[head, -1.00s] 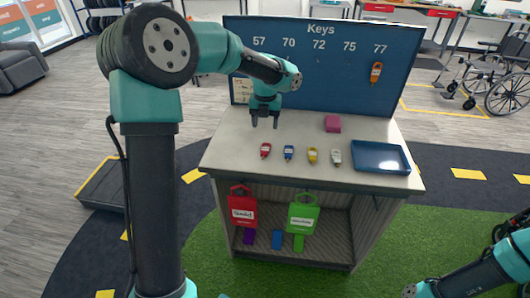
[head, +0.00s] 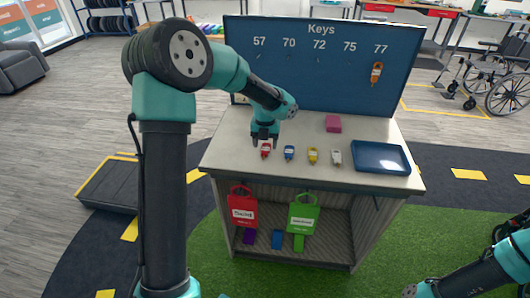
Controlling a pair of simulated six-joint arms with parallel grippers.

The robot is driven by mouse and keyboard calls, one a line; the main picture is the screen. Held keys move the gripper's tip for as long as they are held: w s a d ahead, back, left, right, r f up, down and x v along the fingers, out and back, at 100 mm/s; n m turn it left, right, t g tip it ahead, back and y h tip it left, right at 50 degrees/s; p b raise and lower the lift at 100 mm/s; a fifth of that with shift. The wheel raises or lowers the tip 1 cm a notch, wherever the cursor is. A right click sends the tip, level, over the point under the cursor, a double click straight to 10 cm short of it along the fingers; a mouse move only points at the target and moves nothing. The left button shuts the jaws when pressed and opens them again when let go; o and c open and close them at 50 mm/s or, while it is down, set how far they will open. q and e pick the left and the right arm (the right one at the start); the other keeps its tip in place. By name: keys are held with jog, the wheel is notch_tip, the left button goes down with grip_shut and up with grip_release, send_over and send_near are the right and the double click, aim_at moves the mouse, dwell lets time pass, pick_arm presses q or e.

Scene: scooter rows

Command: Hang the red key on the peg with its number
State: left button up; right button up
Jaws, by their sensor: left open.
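The red key (head: 265,151) lies on the light counter (head: 230,158), leftmost in a row of keys. My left gripper (head: 265,144) is open right at it, with its fingertips around the far end of the key. I cannot tell whether they touch it. The blue key board (head: 345,75) stands at the back of the counter, with pegs under the numbers 57, 70, 72, 75 and 77. An orange key (head: 376,73) hangs under 77. The number on the red key is too small to read. My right gripper (head: 410,291) is at the bottom right, far from the counter.
A blue key (head: 289,153), a yellow key (head: 313,156) and a grey key (head: 336,157) lie to the right of the red one. Red and green bags stand on the shelf below.

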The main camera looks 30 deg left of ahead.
aim_at(264, 154)
pick_arm(q)
jog(key=f, duration=0.4)
jog(key=shift+s+a+f, duration=0.2)
jog(key=shift+f, duration=0.2)
jog(key=c, duration=1)
jog(key=shift+r, duration=1.3)
jog(key=s+d+r, duration=0.2)
jog(key=s+d, duration=0.6)
jog(key=s, duration=0.5)
jog(key=shift+s+d+r, duration=0.2)
jog(key=shift+s, duration=0.15)
